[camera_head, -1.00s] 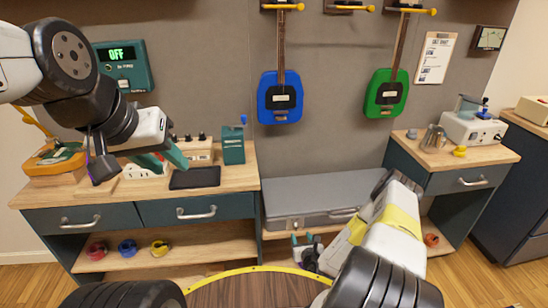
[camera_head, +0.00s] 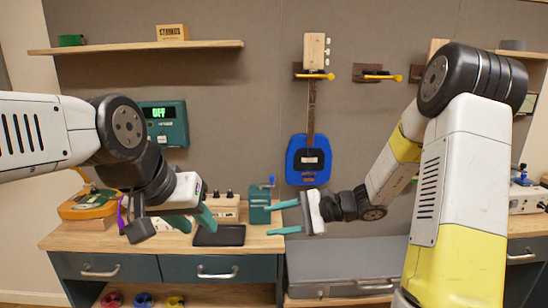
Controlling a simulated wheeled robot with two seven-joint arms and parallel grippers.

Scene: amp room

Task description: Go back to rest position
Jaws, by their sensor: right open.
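My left gripper (camera_head: 201,230) reaches in from the left, over the left workbench. Its two green fingers point down and look apart, with nothing seen between them. They are close to a black tray (camera_head: 219,236) on the bench; I cannot tell whether they touch anything. My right gripper (camera_head: 271,218) points left, with its green fingers spread and nothing between them. It is in the air in front of the bench's right end, below the blue guitar (camera_head: 309,160). My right arm is raised and bent, and it hides much of the right side.
The bench (camera_head: 120,240) carries a green vise-like tool (camera_head: 260,206), a power strip and an orange device (camera_head: 88,205). A grey case (camera_head: 345,258) lies right of it. A wall shelf (camera_head: 137,47) is above. A green box on the wall reads OFF (camera_head: 164,124).

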